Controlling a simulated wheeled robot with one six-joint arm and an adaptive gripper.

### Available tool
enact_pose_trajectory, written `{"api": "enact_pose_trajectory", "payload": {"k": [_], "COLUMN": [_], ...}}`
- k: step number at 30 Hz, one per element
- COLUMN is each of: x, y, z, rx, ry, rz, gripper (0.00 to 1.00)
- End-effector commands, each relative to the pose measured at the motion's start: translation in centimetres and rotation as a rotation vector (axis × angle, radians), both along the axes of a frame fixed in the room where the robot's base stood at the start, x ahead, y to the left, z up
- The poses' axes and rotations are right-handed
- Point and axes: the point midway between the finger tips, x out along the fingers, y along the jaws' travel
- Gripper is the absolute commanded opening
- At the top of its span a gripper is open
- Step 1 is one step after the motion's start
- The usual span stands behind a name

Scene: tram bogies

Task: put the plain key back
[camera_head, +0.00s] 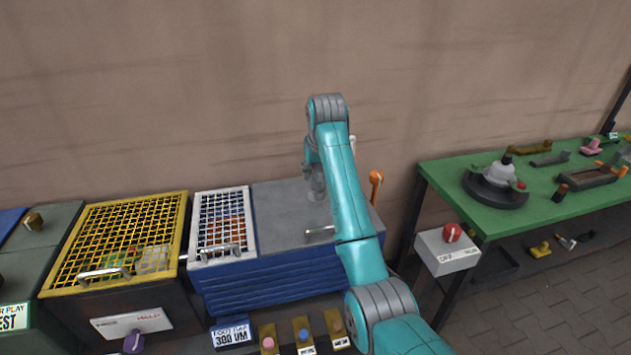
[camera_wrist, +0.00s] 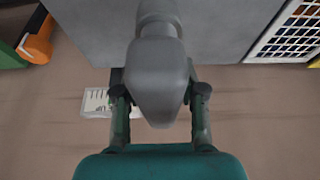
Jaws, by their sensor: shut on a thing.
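My gripper (camera_head: 315,178) is above the grey top of the blue cabinet (camera_head: 278,205), partly hidden behind my arm in the head view. In the wrist view my gripper (camera_wrist: 158,95) has a dark finger on each side of a rounded grey thing, which I take to be the plain key (camera_wrist: 156,78). A narrower grey part of it points away over the grey top. Whether it touches that top cannot be told. An orange handle (camera_head: 376,180) stands at the cabinet's right edge; it also shows in the wrist view (camera_wrist: 38,45).
A white-framed grid (camera_head: 223,228) and a yellow grid box (camera_head: 120,240) lie to the left. A green bench (camera_head: 450,175) with several parts stands to the right, a grey box with a red knob (camera_head: 448,250) at its front. Small stands (camera_head: 303,335) are in front.

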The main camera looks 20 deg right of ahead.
Motion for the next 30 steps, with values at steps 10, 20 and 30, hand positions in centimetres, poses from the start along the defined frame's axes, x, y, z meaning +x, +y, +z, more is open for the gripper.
{"api": "enact_pose_trajectory", "payload": {"k": [10, 20, 30], "x": [0.0, 0.0, 0.0], "y": [0.0, 0.0, 0.0], "z": [-3.3, -3.5, -3.5], "rx": [0.000, 0.000, 0.000], "ry": [-0.001, 0.001, 0.001], "rz": [0.000, 0.000, 0.000], "gripper": [0.00, 0.45, 0.65]}}
